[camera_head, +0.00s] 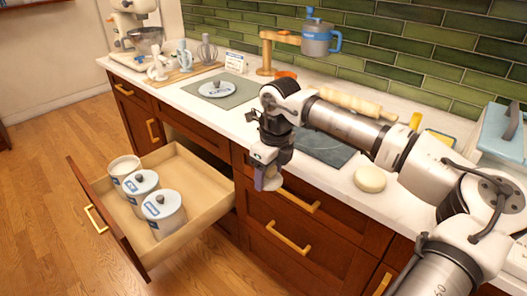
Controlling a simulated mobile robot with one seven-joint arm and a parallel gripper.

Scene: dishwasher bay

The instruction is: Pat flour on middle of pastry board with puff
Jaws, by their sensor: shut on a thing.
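My gripper (266,160) points down at the counter's front edge, between the open drawer and the dark board. It is shut on a small greyish thing with a paler side, which seems to be the puff (269,181); my fingers hide part of it. The dark slate-like pastry board (326,147) lies flat on the counter to the right of my gripper, partly hidden by my arm. I cannot make out any flour on its visible part. An open canister (122,167) in the drawer shows a pale top, perhaps flour.
The open drawer (205,207) juts out at left, holding two lidded canisters (163,212) beside the open one. A pale dough round (370,179) and a rolling pin (352,102) lie near the board.

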